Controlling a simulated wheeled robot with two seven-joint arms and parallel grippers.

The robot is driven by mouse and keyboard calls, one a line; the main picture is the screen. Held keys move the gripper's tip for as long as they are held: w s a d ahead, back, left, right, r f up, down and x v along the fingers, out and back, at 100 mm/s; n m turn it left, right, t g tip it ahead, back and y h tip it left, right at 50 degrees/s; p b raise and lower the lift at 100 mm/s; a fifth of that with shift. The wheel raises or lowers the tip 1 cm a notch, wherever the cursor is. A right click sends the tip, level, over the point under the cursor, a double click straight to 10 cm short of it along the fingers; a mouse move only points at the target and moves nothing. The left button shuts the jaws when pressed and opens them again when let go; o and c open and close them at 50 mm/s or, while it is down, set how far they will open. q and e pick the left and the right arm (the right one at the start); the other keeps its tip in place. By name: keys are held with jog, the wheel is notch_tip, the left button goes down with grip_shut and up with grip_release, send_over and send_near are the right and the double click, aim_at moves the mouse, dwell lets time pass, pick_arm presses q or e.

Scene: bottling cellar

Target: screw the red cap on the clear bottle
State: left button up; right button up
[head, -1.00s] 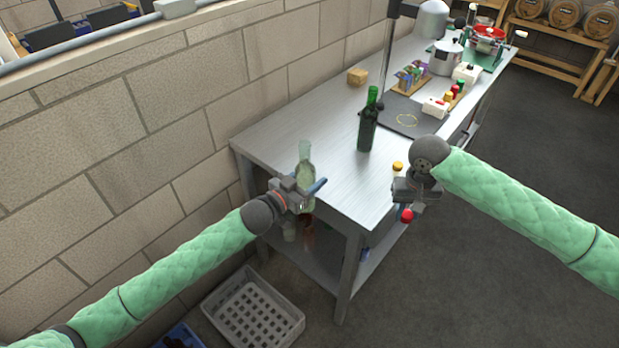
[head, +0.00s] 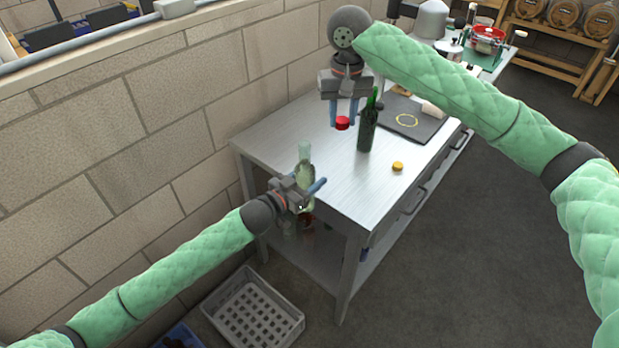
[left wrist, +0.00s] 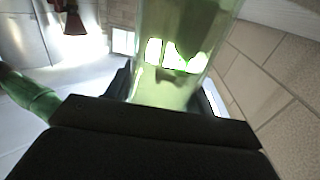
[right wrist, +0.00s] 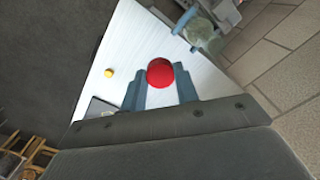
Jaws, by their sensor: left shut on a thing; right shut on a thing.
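The clear bottle (head: 305,170) stands upright at the table's left front corner, its neck open at the top. My left gripper (head: 305,191) is shut around its body; the see-through greenish body fills the top of the left wrist view (left wrist: 180,50). My right gripper (head: 342,112) is shut on the red cap (head: 342,123), holding it at its fingertips above the table, to the right of and higher than the bottle's mouth. In the right wrist view the red cap (right wrist: 160,72) sits between the fingertips, and the bottle (right wrist: 200,32) shows beyond it, apart.
A dark green bottle (head: 368,128) stands on the table (head: 270,135) close to the right of my right gripper. A yellow cap (head: 397,166) lies near the table's right edge. A dark mat (head: 425,125) lies farther back. A grey crate (head: 255,318) is on the floor.

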jog(key=n, duration=0.1)
send_near(304, 143)
jog(key=w+d+r, duration=0.1)
jog(key=d+r, duration=0.1)
jog(key=f, duration=0.1)
jog(key=a+f+n, duration=0.2)
jog(key=shift+s+a, duration=0.15)
jog(key=shift+s, duration=0.1)
jog(key=shift+s+d+n, duration=0.2)
jog(key=shift+d+n, duration=0.1)
jog(key=shift+n, duration=0.1)
jog(key=shift+a, duration=0.15)
jog(key=shift+f, duration=2)
